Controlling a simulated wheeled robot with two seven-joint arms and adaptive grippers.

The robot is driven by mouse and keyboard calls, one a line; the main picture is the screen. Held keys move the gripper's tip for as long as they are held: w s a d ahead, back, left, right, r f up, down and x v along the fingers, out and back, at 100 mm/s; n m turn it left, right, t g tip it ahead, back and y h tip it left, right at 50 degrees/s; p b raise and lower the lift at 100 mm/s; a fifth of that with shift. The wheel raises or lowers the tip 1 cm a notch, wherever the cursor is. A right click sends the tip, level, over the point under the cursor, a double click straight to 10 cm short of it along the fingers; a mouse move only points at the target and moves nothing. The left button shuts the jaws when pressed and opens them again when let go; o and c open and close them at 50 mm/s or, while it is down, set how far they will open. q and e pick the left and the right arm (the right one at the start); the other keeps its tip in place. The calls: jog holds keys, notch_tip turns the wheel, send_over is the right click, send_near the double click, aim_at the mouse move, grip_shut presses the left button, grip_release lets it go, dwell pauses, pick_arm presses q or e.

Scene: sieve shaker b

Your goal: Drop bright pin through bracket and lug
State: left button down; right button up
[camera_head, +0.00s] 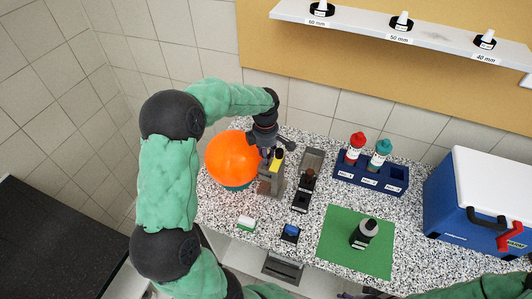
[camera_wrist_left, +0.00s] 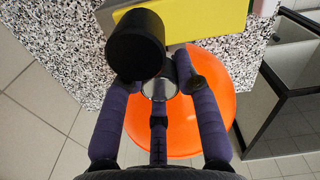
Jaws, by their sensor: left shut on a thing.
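My left gripper (camera_head: 268,146) is over the grey bracket block (camera_head: 270,186), which has a yellow part (camera_head: 278,156) at its top. In the left wrist view my left gripper (camera_wrist_left: 160,82) is shut on a bright round metal piece, which looks like the end of the bright pin (camera_wrist_left: 159,89). A black cylinder (camera_wrist_left: 136,46) stands right beside the fingertips, with the yellow part (camera_wrist_left: 205,18) behind it. The lug and the holes are hidden, so I cannot tell whether the pin is in them.
An orange ball (camera_head: 231,158) sits left of the bracket. A dark slotted holder (camera_head: 303,190), a blue rack (camera_head: 370,178) with red and teal bottles, and a blue cooler (camera_head: 470,205) stand to the right.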

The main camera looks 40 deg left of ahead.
pick_arm(q)
jog(key=shift+f+b, duration=0.55)
jog(key=shift+f, duration=0.3)
jog(key=c, duration=0.8)
grip_release()
jog(key=shift+c, duration=0.2)
notch_tip(320, 180, up, 12)
